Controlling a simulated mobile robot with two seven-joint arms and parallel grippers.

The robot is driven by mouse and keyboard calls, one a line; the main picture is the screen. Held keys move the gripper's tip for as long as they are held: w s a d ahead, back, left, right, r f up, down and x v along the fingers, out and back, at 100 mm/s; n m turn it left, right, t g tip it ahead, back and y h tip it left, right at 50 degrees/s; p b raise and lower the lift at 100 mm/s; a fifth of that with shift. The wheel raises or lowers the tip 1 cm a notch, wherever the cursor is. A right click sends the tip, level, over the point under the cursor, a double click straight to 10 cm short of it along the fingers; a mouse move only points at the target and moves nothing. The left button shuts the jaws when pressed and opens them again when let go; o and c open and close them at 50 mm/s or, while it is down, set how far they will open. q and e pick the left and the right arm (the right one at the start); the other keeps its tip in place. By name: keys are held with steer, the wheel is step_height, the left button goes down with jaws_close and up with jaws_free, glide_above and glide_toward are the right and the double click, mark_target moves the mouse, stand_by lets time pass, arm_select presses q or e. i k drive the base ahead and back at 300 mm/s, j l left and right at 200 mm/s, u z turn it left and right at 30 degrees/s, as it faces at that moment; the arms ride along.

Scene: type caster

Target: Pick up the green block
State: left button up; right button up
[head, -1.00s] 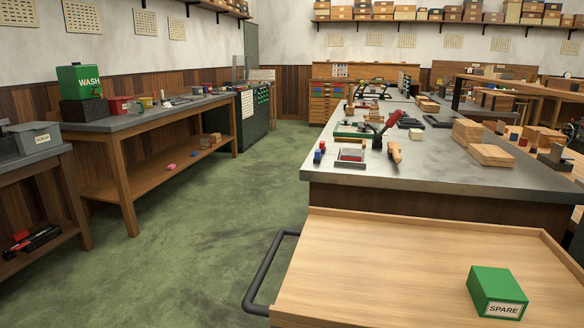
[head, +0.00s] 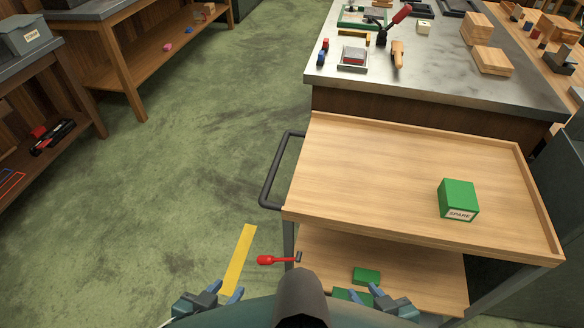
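A green block (head: 458,200) with a white label reading SPARE sits on the right part of the wooden cart's top tray (head: 400,165). Another green piece (head: 366,276) lies on the cart's lower shelf (head: 325,250), and a further green piece (head: 352,295) shows in front of it, partly hidden by my body. My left gripper (head: 225,291) is at the bottom of the head view, left of the cart, open and empty. My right gripper (head: 364,293) is open and empty at the bottom, below the tray and overlapping the lower shelf in the picture. Neither appears to touch a block.
The cart has a raised rim and a dark handle (head: 275,175) on its left. A red-handled tool (head: 275,260) shows near the lower shelf's left edge. A yellow strip (head: 240,258) lies on the green floor. A metal-topped bench (head: 440,85) with tools stands behind the cart. Floor to the left is clear.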

mark_target(360, 276)
steer(key=j+z, duration=0.2)
steer(key=j, duration=0.2)
steer(key=i+j+z, duration=0.2)
steer(key=j, duration=0.2)
steer(key=k+j+z, duration=0.2)
steer(key=k+z, duration=0.15)
steer(key=z, duration=0.15)
steer(key=k+z, duration=0.35)
steer(key=z, duration=0.15)
steer(key=i+l+u, duration=0.15)
steer(key=l, duration=0.35)
steer(key=i+l+u, duration=0.15)
steer(key=l, duration=0.4)
steer(key=i+l+u, duration=0.15)
steer(key=l, duration=0.4)
steer(key=i+l+u, duration=0.15)
steer(key=l, duration=0.4)
steer(key=l+u, duration=0.15)
steer(key=l, duration=0.4)
steer(key=i+l, duration=0.1)
steer(key=i, duration=0.4)
steer(key=i+l, duration=0.15)
steer(key=i, duration=0.3)
